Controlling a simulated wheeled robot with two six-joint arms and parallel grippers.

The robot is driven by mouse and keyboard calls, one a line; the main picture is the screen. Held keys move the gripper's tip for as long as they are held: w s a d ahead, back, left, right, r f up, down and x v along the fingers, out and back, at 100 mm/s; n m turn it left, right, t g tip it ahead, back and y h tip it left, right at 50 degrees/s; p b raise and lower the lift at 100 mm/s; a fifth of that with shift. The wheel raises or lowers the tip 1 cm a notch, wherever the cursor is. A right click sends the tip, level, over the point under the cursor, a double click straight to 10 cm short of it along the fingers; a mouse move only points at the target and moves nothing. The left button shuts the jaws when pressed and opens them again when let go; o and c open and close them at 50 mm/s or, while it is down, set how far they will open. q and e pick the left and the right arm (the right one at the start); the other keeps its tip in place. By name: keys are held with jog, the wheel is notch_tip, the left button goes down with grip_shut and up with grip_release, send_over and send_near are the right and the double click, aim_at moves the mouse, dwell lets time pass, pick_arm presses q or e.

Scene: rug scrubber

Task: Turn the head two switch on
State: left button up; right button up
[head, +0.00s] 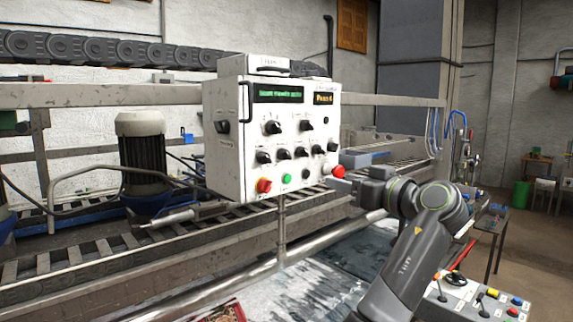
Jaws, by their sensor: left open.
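A white control box (233,165) stands in the middle on a post. Its front has black rotary switches: two in an upper row, including an upper left switch (272,127) and an upper right switch (306,125), and several in a row below. Their labels are too small to read, so I cannot tell which is head two. My left gripper (337,170) is open at the box's lower right corner, with a red button (338,171) close to its fingers. I cannot tell whether they touch. The gripper appears empty. My right gripper is out of view.
A roller conveyor (120,255) and a motor (141,160) lie behind. A second control panel (465,295) is at lower right. Floor is open at far right.

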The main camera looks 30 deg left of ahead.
pick_arm(q)
notch_tip(320, 180, up, 3)
jog(key=s+n, duration=0.1)
jog(key=s, duration=0.1)
jog(key=p, duration=0.9)
send_near(289, 156)
jog(key=shift+g, duration=0.3)
jog(key=x, duration=0.7)
jog(key=shift+w+a+r, duration=0.2)
jog(key=shift+w, duration=0.1)
jog(key=shift+p+x, duration=0.3)
jog(key=shift+x, duration=0.5)
jog(key=shift+s+f, duration=0.1)
jog(key=shift+f, duration=0.05)
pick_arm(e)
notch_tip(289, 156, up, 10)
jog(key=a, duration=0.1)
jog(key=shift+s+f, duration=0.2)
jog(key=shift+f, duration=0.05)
pick_arm(q)
jog(key=c, duration=1)
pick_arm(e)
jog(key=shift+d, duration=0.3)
